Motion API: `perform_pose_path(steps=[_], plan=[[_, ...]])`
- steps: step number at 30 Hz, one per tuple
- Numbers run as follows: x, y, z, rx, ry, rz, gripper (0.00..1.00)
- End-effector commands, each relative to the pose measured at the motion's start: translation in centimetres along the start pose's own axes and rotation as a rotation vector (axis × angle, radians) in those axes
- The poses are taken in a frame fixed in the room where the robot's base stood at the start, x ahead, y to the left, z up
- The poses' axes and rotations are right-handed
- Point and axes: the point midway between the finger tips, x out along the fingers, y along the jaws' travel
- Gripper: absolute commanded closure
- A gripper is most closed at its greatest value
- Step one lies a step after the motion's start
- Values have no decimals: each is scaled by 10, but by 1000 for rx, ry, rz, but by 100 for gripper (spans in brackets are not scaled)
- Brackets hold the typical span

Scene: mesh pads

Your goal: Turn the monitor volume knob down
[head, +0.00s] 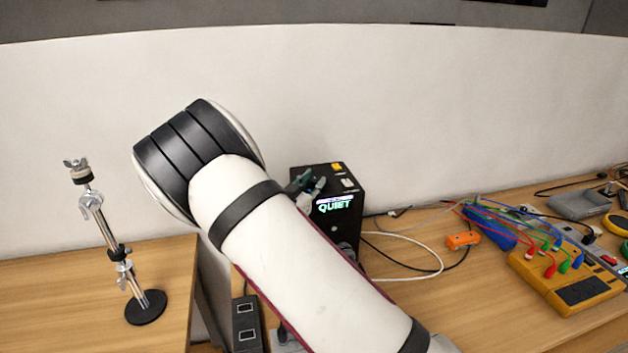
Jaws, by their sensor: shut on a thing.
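The monitor (345,205) is a black box at the back of the right desk. Its lit front display reads QUIET. Its top has a yellow patch and small white marks. My gripper (309,184) shows only in part, as dark grey-green finger parts at the monitor's upper left front. My own white arm link covers the rest of it. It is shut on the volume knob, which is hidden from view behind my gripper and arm. A dark round part (346,249) shows low on the monitor's front.
A chrome stand (117,250) with a round black base is on the left desk. Right of the monitor are a looping white cable (440,262), an orange item (463,240) and a yellow device (565,280) with coloured leads. A gap separates the desks.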

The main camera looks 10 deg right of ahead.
Motion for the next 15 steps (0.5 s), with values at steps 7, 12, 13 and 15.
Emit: perform_pose_path(steps=[7,12,13,15], plan=[[-3,11,-3,-4,-3,-219,100],[-1,14,-2,-2,-3,-376,100],[-1,14,-2,-2,-2,-405,100],[1,15,-2,0,-1,-470,100]])
